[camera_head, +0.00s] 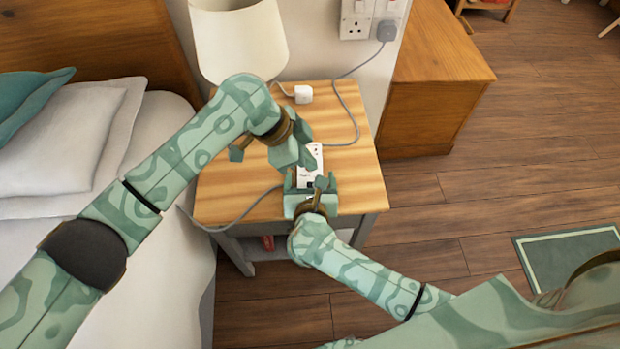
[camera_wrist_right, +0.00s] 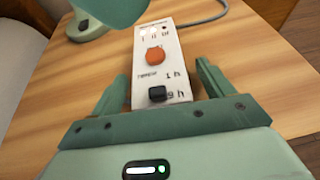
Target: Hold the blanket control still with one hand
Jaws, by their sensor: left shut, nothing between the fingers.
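The white blanket control (camera_head: 311,158) lies on the wooden bedside table (camera_head: 225,185). In the right wrist view the control (camera_wrist_right: 165,62) shows an orange knob (camera_wrist_right: 155,55), a black switch (camera_wrist_right: 157,93) and printed marks. My right gripper (camera_wrist_right: 160,75) is open, one finger on each side of the control's near end. A small gap shows at the right finger; contact at the left finger is unclear. My left gripper (camera_head: 306,160) is shut and empty, close above the control's left side.
A lamp with a cream shade (camera_head: 238,40) stands at the table's back. A white plug-like block (camera_head: 303,94) lies near it. Grey cords (camera_head: 357,125) run to the wall socket (camera_head: 357,20) and left toward the bed (camera_head: 160,245). A wooden cabinet (camera_head: 430,85) stands to the right.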

